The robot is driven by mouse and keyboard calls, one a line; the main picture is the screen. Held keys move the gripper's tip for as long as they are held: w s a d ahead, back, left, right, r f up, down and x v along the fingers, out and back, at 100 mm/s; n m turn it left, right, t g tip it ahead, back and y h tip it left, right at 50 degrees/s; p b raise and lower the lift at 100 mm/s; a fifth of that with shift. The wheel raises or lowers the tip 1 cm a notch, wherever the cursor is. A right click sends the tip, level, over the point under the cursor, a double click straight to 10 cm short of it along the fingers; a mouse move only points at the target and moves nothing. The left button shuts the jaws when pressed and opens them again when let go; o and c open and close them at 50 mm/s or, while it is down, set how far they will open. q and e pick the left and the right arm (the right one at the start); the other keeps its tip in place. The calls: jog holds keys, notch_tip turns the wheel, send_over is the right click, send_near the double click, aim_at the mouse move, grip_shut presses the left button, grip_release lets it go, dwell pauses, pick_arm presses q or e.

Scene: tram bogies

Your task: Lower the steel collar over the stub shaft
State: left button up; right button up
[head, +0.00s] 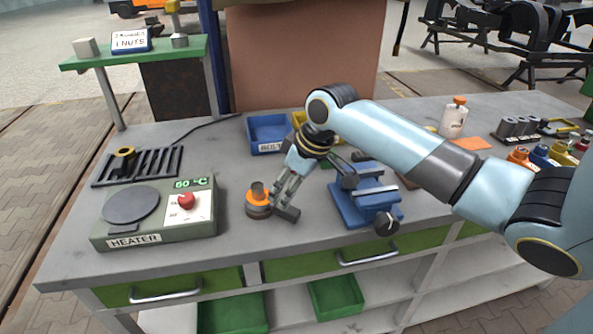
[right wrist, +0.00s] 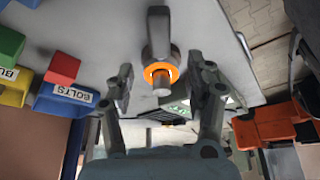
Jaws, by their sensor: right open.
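An orange ring (head: 257,199), which looks like the collar, sits around a short grey upright stub shaft (head: 258,187) on a dark round base at the middle front of the bench. In the right wrist view the ring (right wrist: 149,72) encircles the shaft, whose end (right wrist: 161,89) shows through it. My right gripper (head: 281,201) is open beside them, its tips low at the shaft's right. In the right wrist view its fingers (right wrist: 164,86) stand apart on either side of shaft and ring. I see no steel-coloured collar. My left gripper is not in view.
A heater (head: 160,232) reading 60 °C stands left of the shaft, with a dark rack (head: 165,163) behind it holding a yellow-topped ring (head: 124,151). A blue vise (head: 367,206) stands close right of my gripper. Blue and yellow bins (head: 268,130) are behind.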

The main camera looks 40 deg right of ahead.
jog(key=a+v, duration=0.1)
jog(key=v, duration=0.6)
jog(key=shift+d+r, duration=0.25)
jog(key=shift+d, duration=0.25)
jog(key=s+a+m+h, duration=0.1)
jog(key=s+a, duration=0.4)
jog(key=s, duration=0.5)
jog(key=s+a+m+h, duration=0.15)
jog(key=s+a, duration=0.35)
jog(key=s, duration=0.5)
jog(key=s+d+f+g+b, duration=0.15)
jog(key=f+b, duration=0.35)
jog(key=f, duration=1.3)
jog(key=d+f+g+b, duration=0.15)
jog(key=f+b, duration=0.35)
jog(key=f, duration=1.3)
jog(key=s+f+b, duration=0.4)
jog(key=s+f, duration=0.5)
jog(key=f, duration=0.4)
jog(key=s+d+f+b, duration=0.1)
jog(key=s+f+b, duration=0.3)
jog(key=s+f, duration=0.6)
notch_tip(320, 180, down, 3)
jog(key=shift+s+f+m+b, duration=0.1)
jog(key=shift+s+m+b, duration=0.1)
jog(key=shift+m+b, duration=0.15)
